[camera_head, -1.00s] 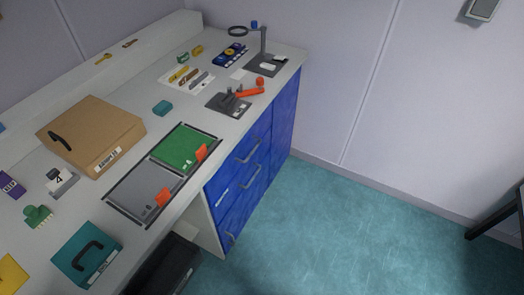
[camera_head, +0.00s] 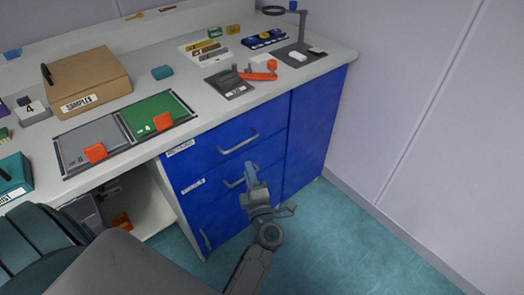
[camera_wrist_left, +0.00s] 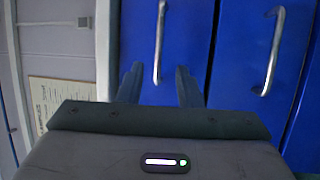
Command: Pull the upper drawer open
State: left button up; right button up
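The upper drawer (camera_head: 215,150) is a blue front with a grey bar handle (camera_head: 239,143), just under the counter; it looks shut. A second blue drawer with its own handle (camera_head: 236,183) lies below it. My left gripper (camera_head: 250,170) is in front of the drawers, partly over the lower handle in the head view. In the left wrist view, the left gripper (camera_wrist_left: 158,85) is open, and the upper handle (camera_wrist_left: 159,45) stands in line with the gap between its fingers. Contact cannot be told. The lower handle (camera_wrist_left: 272,50) is off to the right there. My right gripper is out of view.
The white counter (camera_head: 320,72) overhangs the drawers and holds a cardboard box (camera_head: 95,85), grey and green mats (camera_head: 153,113) and small tools. A plain blue panel (camera_head: 312,128) is right of the drawers. Teal floor (camera_head: 345,240) is free at right.

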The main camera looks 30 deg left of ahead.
aim_at(240, 144)
pick_arm(q)
jog(key=p+x, duration=0.1)
jog(key=x, duration=1)
jog(key=shift+s+a+p, duration=0.1)
jog(key=shift+s+p, duration=0.05)
jog(key=shift+p, duration=0.2)
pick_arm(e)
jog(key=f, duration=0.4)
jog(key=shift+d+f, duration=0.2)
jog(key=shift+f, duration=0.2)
pick_arm(q)
jog(key=shift+c, duration=0.2)
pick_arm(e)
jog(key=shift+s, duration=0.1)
pick_arm(q)
grip_shut()
